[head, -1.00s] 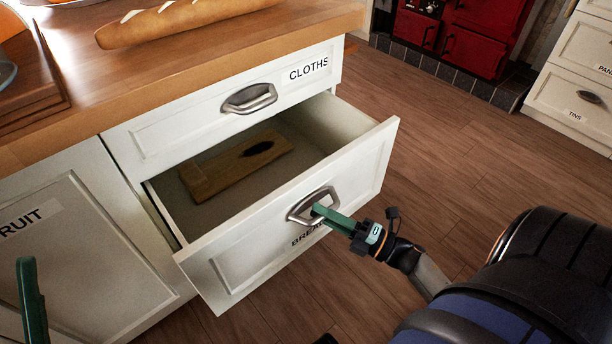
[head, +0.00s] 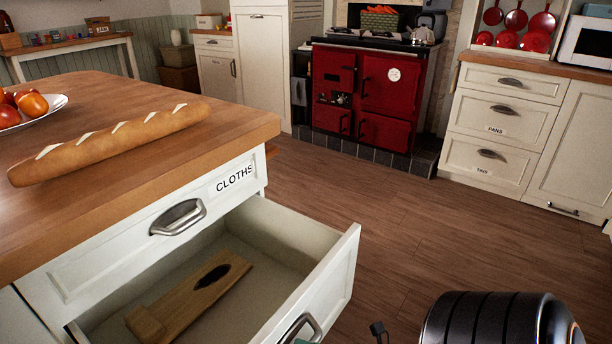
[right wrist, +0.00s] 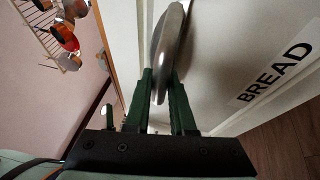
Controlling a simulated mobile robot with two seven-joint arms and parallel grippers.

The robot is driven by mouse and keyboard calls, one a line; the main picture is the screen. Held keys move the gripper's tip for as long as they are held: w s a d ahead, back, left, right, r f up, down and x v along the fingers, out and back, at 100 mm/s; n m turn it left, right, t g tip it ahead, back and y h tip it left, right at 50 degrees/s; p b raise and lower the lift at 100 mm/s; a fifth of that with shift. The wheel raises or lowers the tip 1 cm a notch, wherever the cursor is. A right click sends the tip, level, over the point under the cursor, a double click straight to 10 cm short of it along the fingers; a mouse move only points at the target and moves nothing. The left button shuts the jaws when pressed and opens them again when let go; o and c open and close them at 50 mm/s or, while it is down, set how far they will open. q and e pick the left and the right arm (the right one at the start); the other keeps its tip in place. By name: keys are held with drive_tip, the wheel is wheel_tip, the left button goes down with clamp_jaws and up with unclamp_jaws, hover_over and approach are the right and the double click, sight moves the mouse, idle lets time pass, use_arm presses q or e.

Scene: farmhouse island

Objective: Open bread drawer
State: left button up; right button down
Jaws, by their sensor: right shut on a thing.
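The bread drawer (head: 338,278) is pulled well out of the island, below the drawer labelled CLOTHS (head: 150,240). A wooden board (head: 190,302) with a dark oval mark lies inside it. The bread drawer's metal handle (head: 301,330) shows at the bottom edge of the head view. In the right wrist view my right gripper (right wrist: 165,95) has its green fingers on either side of this handle (right wrist: 170,40), shut on it, beside the BREAD label (right wrist: 275,75). In the head view only a sliver of green shows by the handle. My left gripper is out of view.
A long loaf (head: 110,143) and a plate of fruit (head: 45,115) are on the island's wooden top (head: 215,150). A red range cooker (head: 365,90) and white cabinets (head: 500,125) stand across the room. The wooden floor (head: 400,215) between is clear.

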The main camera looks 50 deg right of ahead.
drive_tip(key=c, duration=0.8)
unclamp_jaws()
drive_tip(key=shift+o, duration=0.2)
drive_tip(key=shift+s, duration=0.1)
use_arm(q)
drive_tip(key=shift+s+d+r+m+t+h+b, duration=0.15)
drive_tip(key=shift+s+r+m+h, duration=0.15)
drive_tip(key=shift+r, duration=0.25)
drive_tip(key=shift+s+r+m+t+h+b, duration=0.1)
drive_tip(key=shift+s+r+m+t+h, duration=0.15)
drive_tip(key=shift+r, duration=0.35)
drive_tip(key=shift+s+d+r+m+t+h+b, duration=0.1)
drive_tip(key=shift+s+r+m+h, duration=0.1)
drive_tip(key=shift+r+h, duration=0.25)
use_arm(e)
drive_tip(key=v, duration=1.2)
drive_tip(key=shift+d, duration=0.2)
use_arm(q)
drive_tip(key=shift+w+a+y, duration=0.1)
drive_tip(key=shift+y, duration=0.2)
use_arm(e)
drive_tip(key=shift+s+f, duration=0.1)
drive_tip(key=shift+f, duration=0.05)
